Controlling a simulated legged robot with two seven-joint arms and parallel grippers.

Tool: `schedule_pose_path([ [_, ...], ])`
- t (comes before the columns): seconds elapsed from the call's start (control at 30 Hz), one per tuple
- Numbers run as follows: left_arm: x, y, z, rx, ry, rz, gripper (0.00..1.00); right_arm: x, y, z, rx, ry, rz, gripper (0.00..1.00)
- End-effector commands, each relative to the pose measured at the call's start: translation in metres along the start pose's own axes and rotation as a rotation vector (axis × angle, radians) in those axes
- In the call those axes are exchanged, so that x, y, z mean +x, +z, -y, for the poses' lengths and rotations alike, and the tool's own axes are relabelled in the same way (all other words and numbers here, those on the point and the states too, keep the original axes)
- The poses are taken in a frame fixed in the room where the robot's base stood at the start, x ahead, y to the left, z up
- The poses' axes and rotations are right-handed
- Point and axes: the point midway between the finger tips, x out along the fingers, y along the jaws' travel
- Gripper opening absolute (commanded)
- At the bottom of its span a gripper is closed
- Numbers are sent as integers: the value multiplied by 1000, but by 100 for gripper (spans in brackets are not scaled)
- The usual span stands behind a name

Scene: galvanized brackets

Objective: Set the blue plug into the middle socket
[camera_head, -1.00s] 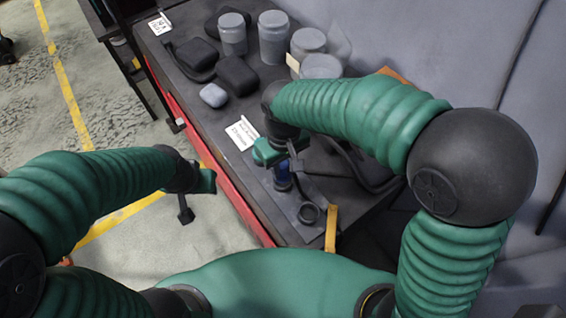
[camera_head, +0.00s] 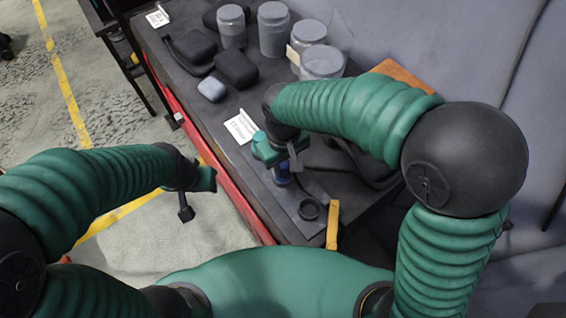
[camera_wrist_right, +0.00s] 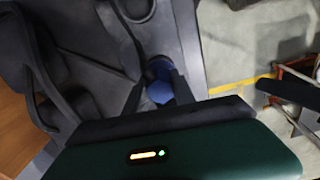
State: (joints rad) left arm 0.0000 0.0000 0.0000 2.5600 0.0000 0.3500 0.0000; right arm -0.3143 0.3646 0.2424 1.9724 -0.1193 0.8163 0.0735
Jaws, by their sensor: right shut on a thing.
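The blue plug (camera_head: 282,177) is upright below my right gripper (camera_head: 281,163), over the dark strip at the table's near end. In the right wrist view the blue plug (camera_wrist_right: 159,90) sits between the two dark fingers of my right gripper (camera_wrist_right: 159,97), which is shut on it. A round black socket ring (camera_head: 309,209) shows on the strip, to the right of and nearer than the plug. The plug's lower end and whatever is under it are hidden, so I cannot tell whether it is in a socket. My left gripper (camera_head: 188,205) hangs off the table's left side, apart from everything.
Several grey canisters (camera_head: 323,63) and dark rounded cases (camera_head: 236,68) stand at the back of the table. A small light-blue block (camera_head: 211,89) and a white label card (camera_head: 241,127) lie left of my right arm. A yellow strip (camera_head: 332,225) is at the near edge.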

Motion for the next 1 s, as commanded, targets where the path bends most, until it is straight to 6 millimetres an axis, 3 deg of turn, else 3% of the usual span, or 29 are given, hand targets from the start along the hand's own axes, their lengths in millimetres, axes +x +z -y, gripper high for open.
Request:
schedule_pose_path([
  [0.03, 2, 0, 0, 0, 0, 0, 36, 3, 0, 0, 0, 0, 0, 0],
  [0.07, 2, 0, 0, 0, 0, 0, 36, 3, 0, 0, 0, 0, -1, 32],
  [0.27, 1, 0, 0, 0, 0, 0, 36, 2, 0, 0, 0, 0, 0, 56],
  [0.53, 1, 0, 0, 0, 0, 0, 36, 2, 0, 0, 0, 0, 1, 56],
  [0.67, 4, 1, 0, 0, 0, 0, 36, -8, -1, 0, 1, 0, -3, 56],
  [0.77, 9, 2, 0, 0, 0, 0, 36, -29, -1, 0, 0, 1, -6, 56],
  [1.0, 21, 5, 0, 0, 0, 0, 36, -100, -2, 0, 0, 1, -8, 56],
])
